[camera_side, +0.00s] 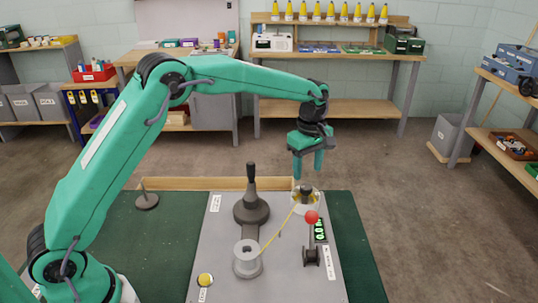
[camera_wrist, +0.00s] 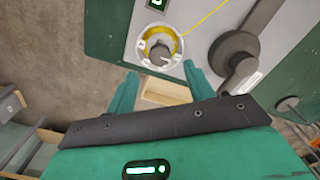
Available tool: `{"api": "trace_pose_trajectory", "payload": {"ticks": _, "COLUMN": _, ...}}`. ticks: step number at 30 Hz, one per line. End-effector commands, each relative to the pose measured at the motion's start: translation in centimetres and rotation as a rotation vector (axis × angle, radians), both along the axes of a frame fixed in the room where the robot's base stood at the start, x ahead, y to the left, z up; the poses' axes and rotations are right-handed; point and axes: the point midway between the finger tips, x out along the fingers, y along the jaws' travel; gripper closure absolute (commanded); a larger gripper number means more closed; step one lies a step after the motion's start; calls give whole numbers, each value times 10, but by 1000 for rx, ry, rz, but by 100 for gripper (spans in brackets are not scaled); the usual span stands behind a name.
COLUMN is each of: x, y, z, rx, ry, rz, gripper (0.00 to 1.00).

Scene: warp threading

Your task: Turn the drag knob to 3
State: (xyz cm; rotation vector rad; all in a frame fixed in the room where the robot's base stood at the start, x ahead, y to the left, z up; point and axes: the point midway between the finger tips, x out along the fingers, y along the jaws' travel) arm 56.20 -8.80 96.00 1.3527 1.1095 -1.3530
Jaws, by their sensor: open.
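The drag knob appears to be the dark round knob (camera_side: 306,191) on a pale dial with a yellow rim at the far right of the grey panel (camera_side: 222,240). In the wrist view the knob (camera_wrist: 160,54) sits in the dial (camera_wrist: 143,46), whose small marks I cannot read surely. My gripper (camera_side: 308,174) points down just above the knob, its two green fingers apart and empty. In the wrist view my gripper (camera_wrist: 160,76) has one finger either side of the knob's line, both short of it. A green-lit display (camera_side: 320,231) stands near the dial, its digits hard to read.
A black lever (camera_side: 251,178) stands left of the knob, and a red-balled lever (camera_side: 311,217) stands close in front. A yellow thread (camera_side: 278,232) runs from the dial to a grey spool (camera_side: 247,262). A yellow button (camera_side: 205,280) is at front left. Green mat (camera_side: 150,250) surrounds the panel.

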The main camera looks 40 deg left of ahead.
Motion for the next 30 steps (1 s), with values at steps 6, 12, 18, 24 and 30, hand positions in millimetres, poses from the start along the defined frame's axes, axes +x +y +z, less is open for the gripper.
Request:
{"api": "trace_pose_trajectory", "payload": {"ticks": 6, "x": -1, "y": 0, "z": -29, "rx": 1, "ry": 3, "rz": 0, "gripper": 47}}
{"api": "trace_pose_trajectory", "payload": {"ticks": 12, "x": 0, "y": 0, "z": -48, "rx": 0, "ry": 1, "rz": 0, "gripper": 47}}
{"api": "trace_pose_trajectory", "payload": {"ticks": 18, "x": 0, "y": 0, "z": -54, "rx": 0, "ry": 0, "rz": 0, "gripper": 47}}
{"api": "trace_pose_trajectory", "payload": {"ticks": 24, "x": 0, "y": 0, "z": -54, "rx": 0, "ry": 0, "rz": 0, "gripper": 47}}
{"api": "trace_pose_trajectory", "payload": {"ticks": 30, "x": 0, "y": 0, "z": -54, "rx": 0, "ry": 0, "rz": 0, "gripper": 80}}
